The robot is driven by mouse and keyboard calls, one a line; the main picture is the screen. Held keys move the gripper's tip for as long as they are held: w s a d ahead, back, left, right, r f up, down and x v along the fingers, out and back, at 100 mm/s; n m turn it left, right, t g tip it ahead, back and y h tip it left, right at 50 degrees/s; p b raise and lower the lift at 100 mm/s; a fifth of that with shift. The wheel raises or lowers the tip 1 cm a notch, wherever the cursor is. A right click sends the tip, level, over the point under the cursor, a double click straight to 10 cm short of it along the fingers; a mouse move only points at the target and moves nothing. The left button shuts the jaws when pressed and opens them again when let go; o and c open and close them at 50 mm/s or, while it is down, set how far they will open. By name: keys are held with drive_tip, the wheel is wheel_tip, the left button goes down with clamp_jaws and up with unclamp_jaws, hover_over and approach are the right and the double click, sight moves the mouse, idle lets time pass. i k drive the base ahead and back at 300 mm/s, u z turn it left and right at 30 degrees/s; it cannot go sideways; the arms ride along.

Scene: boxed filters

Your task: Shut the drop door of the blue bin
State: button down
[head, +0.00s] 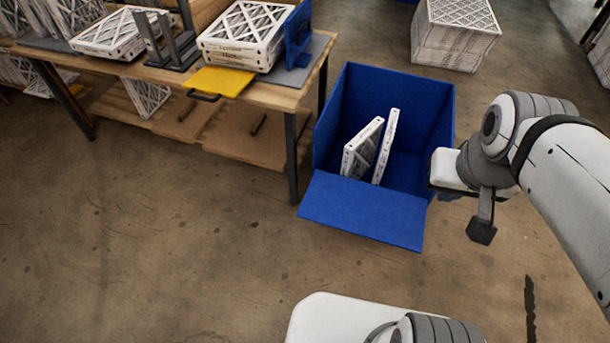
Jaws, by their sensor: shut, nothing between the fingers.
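The blue bin (430,100) stands on the floor right of the table, its open side facing me. Its drop door (362,212) is down, sloping outward from the bin's front lower edge. Two white-framed filters (362,150) (387,148) stand tilted inside the bin. My gripper (482,234) hangs to the right of the bin and its door, apart from the door in the picture. Its fingers are small and dark here, shut and empty. My wrist hides part of the bin's right side.
A wooden table (150,75) at the left holds filters, a grey rack (168,45) and a yellow flap with a handle (222,81). Its near right leg stands close to the bin. A stack of filters (455,35) stands behind the bin. The floor before the door is clear.

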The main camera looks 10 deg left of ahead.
sight(386, 216)
drive_tip(key=i, duration=0.9)
